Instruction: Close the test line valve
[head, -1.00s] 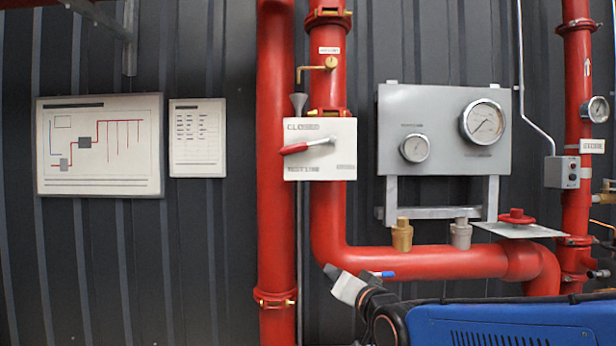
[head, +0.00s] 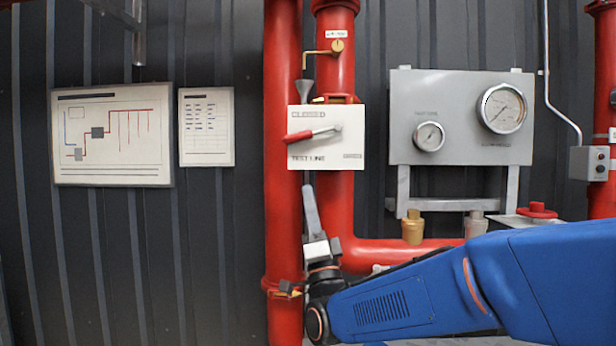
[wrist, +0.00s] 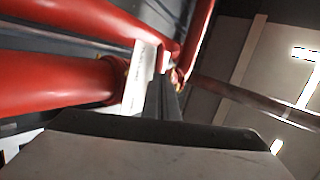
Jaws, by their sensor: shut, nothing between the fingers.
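The test line valve is a white plate (head: 351,151) marked CLOSED at the top and TEST LINE at the bottom, in front of the red pipes. Its red-handled lever (head: 311,134) points left and slightly down from a pivot on the plate's right half. My gripper (head: 309,190) is shut and empty, pointing up just below the plate's lower left part, with a small gap in the picture to the plate. In the wrist view, my shut fingers (wrist: 168,85) point toward the edge of the white plate (wrist: 147,75). The lever cannot be made out there.
Two red vertical pipes (head: 283,220) stand behind the valve. A brass fitting (head: 337,46) and a grey funnel (head: 307,88) are above it. A grey gauge panel (head: 460,135) is at the right. Two wall charts (head: 112,138) hang at the left, with clear wall below.

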